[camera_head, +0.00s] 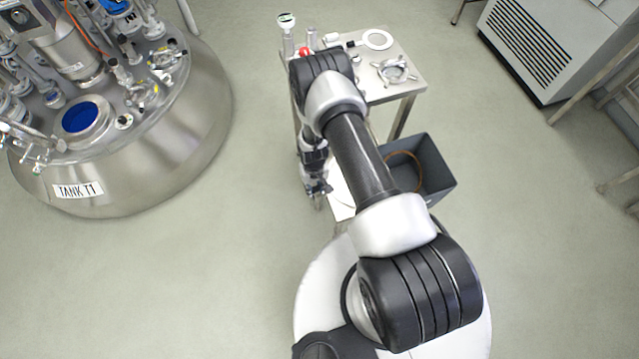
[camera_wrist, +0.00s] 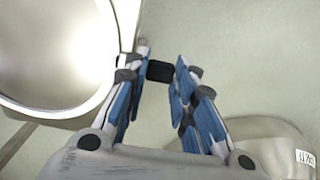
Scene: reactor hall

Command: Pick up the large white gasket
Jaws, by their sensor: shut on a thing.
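The large white gasket (camera_wrist: 122,32) shows as a big pale ring filling the upper left of the wrist view, cut off by the frame edges. Its right rim runs beside and partly behind my left finger. My gripper (camera_wrist: 160,72) is shut with a small dark block between its fingertips, which seems to belong to the gasket; the join is hidden. In the head view my gripper (camera_head: 318,188) points down at the left of the steel table, and a white piece of what looks like the gasket (camera_head: 340,192) shows beside it, mostly hidden by my arm.
The steel table (camera_head: 412,84) holds a small white ring (camera_head: 377,39), a metal clamp-like part (camera_head: 395,71) and small fittings. A grey bin (camera_head: 436,178) with a brown ring (camera_head: 418,160) stands at the right. Tank T1 (camera_head: 190,120) is at the left, with clear floor between.

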